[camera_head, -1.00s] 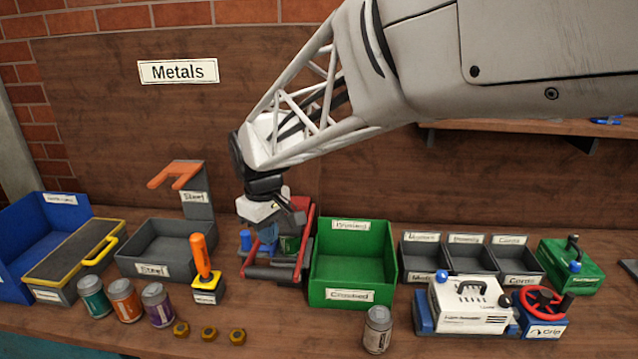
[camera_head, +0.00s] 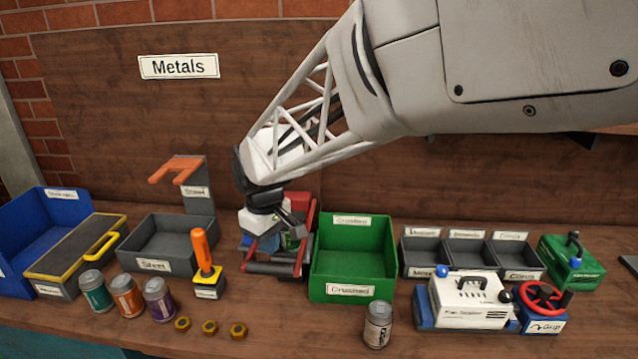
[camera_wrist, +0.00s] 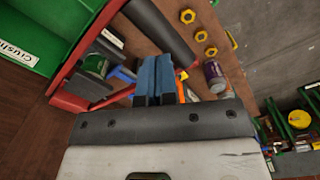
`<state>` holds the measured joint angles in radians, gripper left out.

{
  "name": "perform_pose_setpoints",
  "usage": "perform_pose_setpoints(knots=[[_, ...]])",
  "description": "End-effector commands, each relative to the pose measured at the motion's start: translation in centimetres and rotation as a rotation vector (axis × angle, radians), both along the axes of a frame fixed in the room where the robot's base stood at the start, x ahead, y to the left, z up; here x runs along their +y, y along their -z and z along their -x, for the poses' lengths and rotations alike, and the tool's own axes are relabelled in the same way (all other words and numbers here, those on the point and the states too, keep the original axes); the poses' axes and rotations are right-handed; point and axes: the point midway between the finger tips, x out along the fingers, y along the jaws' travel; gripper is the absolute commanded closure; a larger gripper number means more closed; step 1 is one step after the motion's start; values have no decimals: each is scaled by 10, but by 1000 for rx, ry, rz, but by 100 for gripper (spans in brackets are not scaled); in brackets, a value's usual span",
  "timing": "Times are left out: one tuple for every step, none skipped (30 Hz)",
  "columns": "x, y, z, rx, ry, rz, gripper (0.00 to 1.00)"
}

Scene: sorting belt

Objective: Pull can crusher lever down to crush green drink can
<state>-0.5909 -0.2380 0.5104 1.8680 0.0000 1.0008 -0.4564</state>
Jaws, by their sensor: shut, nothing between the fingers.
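The can crusher has a red frame (camera_head: 310,220) and stands left of the green bin. Its lever's dark bar (camera_head: 272,268) with red ends lies low across the front; the bar also shows in the wrist view (camera_wrist: 162,32). The green drink can (camera_head: 291,241) is partly hidden behind my gripper in the head view; in the wrist view (camera_wrist: 96,66) it sits inside the crusher. My gripper (camera_wrist: 153,82) is shut and empty, its blue fingers side by side. It hangs over the crusher, behind the bar in the head view; contact cannot be told.
The green bin (camera_head: 352,292) stands close at the right. An orange-handled tool (camera_head: 206,255) stands at the left. A silver can (camera_head: 377,325) stands front right.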

Motion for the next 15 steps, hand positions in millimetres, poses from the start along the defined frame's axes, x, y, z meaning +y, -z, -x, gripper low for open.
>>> perform_pose_setpoints(knots=[[0, 0, 0, 0, 0, 0, 100], [0, 0, 0, 0, 0, 0, 100], [0, 0, 0, 0, 0, 0, 100], [0, 0, 0, 0, 0, 0, 100], [0, 0, 0, 0, 0, 0, 100], [0, 1, 0, 0, 0, 0, 100], [0, 2, 0, 0, 0, 0, 100], [0, 2, 0, 0, 0, 1, 100], [0, 4, 0, 0, 0, 1, 100], [0, 5, 0, 0, 0, 1, 100], [0, 6, 1, 1, 0, 0, 100], [0, 8, 1, 1, 0, 0, 100], [0, 10, 1, 2, 0, 1, 100], [0, 11, 1, 2, 0, 1, 100], [0, 13, 1, 2, 0, 1, 100]])
